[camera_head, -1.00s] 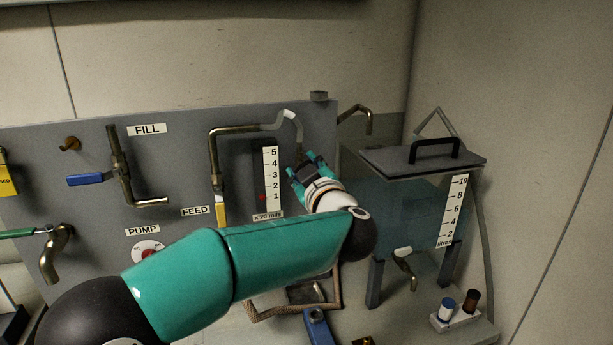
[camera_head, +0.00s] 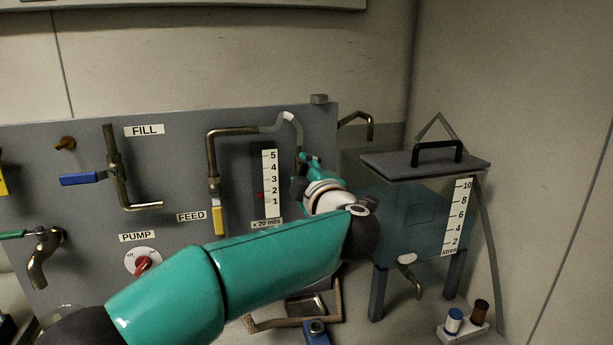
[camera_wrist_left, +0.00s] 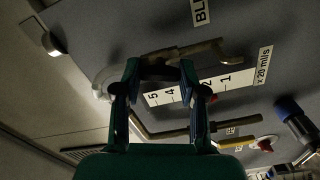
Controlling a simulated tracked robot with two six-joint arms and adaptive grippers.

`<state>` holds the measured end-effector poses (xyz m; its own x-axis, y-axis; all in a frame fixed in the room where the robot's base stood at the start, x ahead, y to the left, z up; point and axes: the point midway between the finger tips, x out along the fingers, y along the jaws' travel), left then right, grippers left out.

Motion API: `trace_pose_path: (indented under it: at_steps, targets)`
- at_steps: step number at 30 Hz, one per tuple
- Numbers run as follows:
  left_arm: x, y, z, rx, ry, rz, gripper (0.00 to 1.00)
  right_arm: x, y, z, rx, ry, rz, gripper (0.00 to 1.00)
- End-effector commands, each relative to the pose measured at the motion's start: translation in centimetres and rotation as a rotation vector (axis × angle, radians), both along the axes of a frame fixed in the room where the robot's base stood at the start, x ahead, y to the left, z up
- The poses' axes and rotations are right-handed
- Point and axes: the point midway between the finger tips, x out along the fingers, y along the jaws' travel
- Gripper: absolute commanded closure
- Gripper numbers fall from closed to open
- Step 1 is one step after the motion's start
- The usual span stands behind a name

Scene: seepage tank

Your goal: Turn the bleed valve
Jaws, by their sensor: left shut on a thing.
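My left gripper (camera_head: 307,168) is at the right part of the grey panel, just right of the flow scale (camera_head: 271,185). In the left wrist view its two fingers (camera_wrist_left: 160,72) are closed around a dark part of the bleed valve (camera_wrist_left: 205,50). That valve's brass pipe runs to the right of the fingers, under a label (camera_wrist_left: 201,11) of which only "BL" shows. In the head view the gripper and wrist hide the valve. How far its handle is turned cannot be told. My right gripper is not in view.
The clear tank (camera_head: 418,215) with a dark handled lid stands close to the right of the wrist. The FEED pipe (camera_head: 213,160) with its yellow lever is to the left. The PUMP knob (camera_head: 142,263) is lower left. A small bottle rack (camera_head: 458,333) stands front right.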

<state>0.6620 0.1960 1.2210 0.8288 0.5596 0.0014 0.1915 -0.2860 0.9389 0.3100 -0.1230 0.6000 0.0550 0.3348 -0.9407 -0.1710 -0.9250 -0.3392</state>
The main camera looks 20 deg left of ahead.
Motion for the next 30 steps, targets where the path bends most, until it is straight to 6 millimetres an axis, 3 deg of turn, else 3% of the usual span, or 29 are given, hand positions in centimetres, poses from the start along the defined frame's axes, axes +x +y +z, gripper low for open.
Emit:
trace_pose_path:
  at_steps: [11,12,16,30]
  targets:
    - [0.01,-0.03,-0.26,-0.005,0.003,0.0,0.94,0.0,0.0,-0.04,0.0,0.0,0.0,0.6]
    - [0.01,-0.04,-0.27,-0.004,0.003,0.001,0.54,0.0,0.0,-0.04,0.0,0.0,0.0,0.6]
    - [0.01,-0.02,-0.23,-0.004,0.003,0.001,0.33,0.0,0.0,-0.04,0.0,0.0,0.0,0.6]
    - [-0.86,-0.66,-0.12,-0.003,0.002,0.0,0.33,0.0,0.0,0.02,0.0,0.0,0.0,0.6]
